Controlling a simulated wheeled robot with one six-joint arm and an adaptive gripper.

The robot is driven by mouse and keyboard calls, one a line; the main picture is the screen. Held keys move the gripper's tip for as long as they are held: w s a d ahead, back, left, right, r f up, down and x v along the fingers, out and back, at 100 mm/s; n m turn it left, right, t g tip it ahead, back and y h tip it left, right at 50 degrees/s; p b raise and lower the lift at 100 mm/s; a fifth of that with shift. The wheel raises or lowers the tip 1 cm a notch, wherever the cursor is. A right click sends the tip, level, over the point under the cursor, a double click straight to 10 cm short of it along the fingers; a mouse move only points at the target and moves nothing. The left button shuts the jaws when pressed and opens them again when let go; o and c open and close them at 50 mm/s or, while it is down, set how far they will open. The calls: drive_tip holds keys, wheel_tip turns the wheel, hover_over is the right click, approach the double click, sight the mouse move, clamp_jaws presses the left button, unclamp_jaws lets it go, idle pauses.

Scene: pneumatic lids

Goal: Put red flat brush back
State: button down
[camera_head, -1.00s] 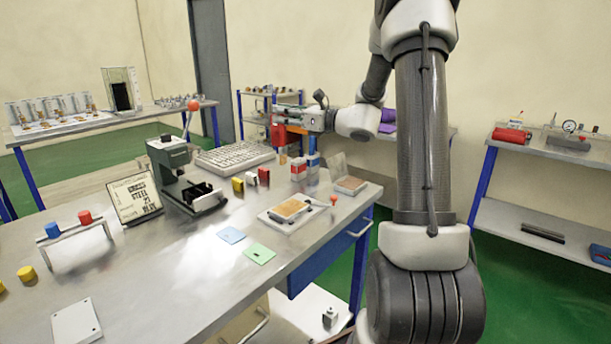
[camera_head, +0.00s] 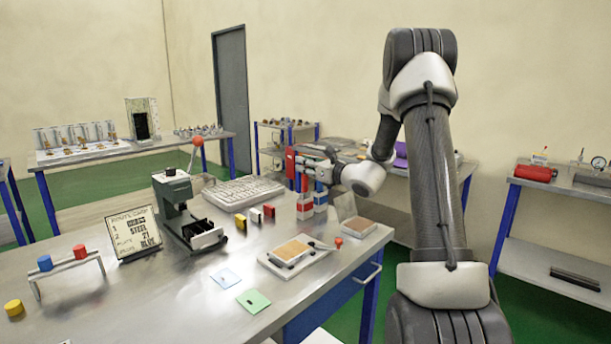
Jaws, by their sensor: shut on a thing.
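The piece points down over the red-banded block (camera_head: 305,209). The brush is small and partly hidden by the fingers, so I cannot tell whether its lower end touches or enters the block. A blue upright piece (camera_head: 320,197) stands just to the right.
A taller red object (camera_head: 290,162) shows left of my gripper. Yellow, white and red small blocks (camera_head: 255,215) stand nearby, with a keyboard-like grid tray (camera_head: 241,193) behind. A green press (camera_head: 178,205) is farther left. A board with a tan pad (camera_head: 291,250) lies in front.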

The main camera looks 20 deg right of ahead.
sight(305, 192)
drive_tip(key=shift+f, duration=1.5)
drive_tip(key=c, duration=1.3)
unclamp_jaws()
drive_tip(key=shift+c, duration=0.2)
